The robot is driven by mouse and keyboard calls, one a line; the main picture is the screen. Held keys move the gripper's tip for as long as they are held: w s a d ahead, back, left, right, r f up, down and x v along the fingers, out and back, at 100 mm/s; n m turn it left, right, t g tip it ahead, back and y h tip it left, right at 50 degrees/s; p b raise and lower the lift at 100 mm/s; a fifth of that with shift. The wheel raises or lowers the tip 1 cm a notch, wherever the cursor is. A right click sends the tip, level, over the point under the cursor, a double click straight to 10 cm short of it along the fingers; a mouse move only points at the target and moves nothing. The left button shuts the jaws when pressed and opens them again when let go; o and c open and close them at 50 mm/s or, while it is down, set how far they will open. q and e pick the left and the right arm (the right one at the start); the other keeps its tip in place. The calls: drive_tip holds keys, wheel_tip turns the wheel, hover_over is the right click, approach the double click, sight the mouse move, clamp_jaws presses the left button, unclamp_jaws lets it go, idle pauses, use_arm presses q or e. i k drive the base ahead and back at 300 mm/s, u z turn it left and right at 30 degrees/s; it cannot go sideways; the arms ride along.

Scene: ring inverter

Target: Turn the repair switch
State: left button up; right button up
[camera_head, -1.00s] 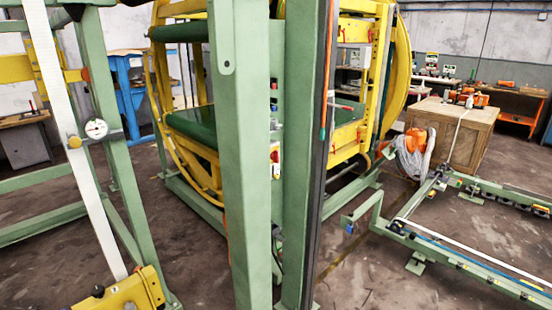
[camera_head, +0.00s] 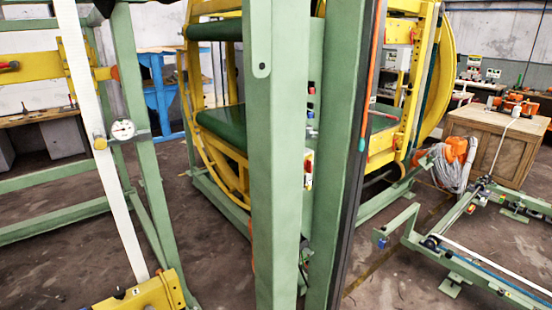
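No switch can be made out for certain as the repair switch. A small control box (camera_head: 308,167) with coloured parts is partly hidden behind the near green post. Small red and blue knobs or buttons (camera_head: 311,105) show above it on the green frame, too small to read. Neither of my grippers is in view.
A tall green post (camera_head: 275,160) stands close in front, before the yellow ring machine (camera_head: 222,175). A green frame with a dial gauge (camera_head: 123,130) is at left. A wooden crate (camera_head: 497,145) and low green rails (camera_head: 480,265) are at right.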

sight(308, 164)
drive_tip(key=u, duration=0.2)
drive_tip(key=i, duration=0.9)
drive_tip(key=z, duration=0.35)
